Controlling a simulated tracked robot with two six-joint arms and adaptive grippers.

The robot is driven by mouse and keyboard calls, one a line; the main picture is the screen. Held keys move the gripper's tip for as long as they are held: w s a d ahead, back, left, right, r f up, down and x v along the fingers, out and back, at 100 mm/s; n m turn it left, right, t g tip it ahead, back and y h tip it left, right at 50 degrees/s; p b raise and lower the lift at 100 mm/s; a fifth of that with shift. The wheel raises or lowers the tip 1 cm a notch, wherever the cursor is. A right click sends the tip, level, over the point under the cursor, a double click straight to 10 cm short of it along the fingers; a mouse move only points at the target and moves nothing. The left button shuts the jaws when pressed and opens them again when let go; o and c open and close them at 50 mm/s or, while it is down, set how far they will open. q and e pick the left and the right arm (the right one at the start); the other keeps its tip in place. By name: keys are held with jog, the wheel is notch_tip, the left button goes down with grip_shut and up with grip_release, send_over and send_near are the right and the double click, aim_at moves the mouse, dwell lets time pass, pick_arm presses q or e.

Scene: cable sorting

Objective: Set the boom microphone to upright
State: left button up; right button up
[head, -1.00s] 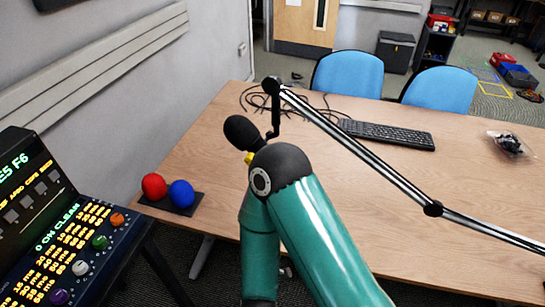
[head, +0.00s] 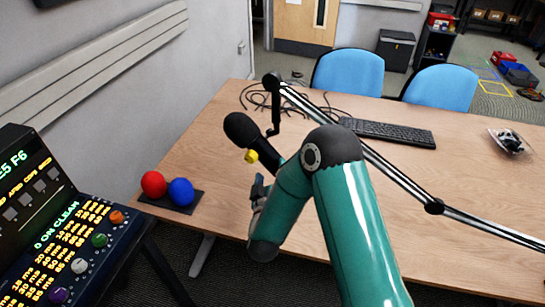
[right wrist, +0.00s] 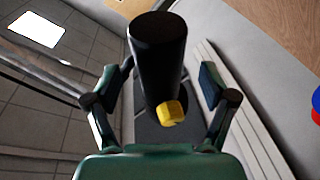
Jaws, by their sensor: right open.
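The black boom microphone (head: 240,129) hangs from the end of the jointed boom arm (head: 395,180) above the table. It is tilted, with its rounded head to the upper left and its body running to the lower right, partly hidden behind my right arm. A yellow knob (head: 251,156) sits on its side. My right gripper (head: 259,191) is just below the microphone, partly hidden by my arm. In the right wrist view my open right gripper (right wrist: 160,88) has the microphone's dark body (right wrist: 158,60) in view between its fingers, with gaps on both sides. The left gripper is not in view.
The wooden table (head: 215,125) carries a keyboard (head: 388,133), loose black cables (head: 318,106) and a clear bag (head: 510,141). Red and blue balls (head: 181,191) sit on a dark pad at the left edge. A control console (head: 60,235) stands at the lower left.

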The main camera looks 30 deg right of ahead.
aim_at(273, 160)
jog(key=shift+p+x, duration=0.45)
jog(key=shift+x, duration=1.85)
grip_shut()
jog(key=shift+d, duration=0.1)
jog(key=shift+a+f, duration=0.1)
jog(key=shift+a, duration=0.1)
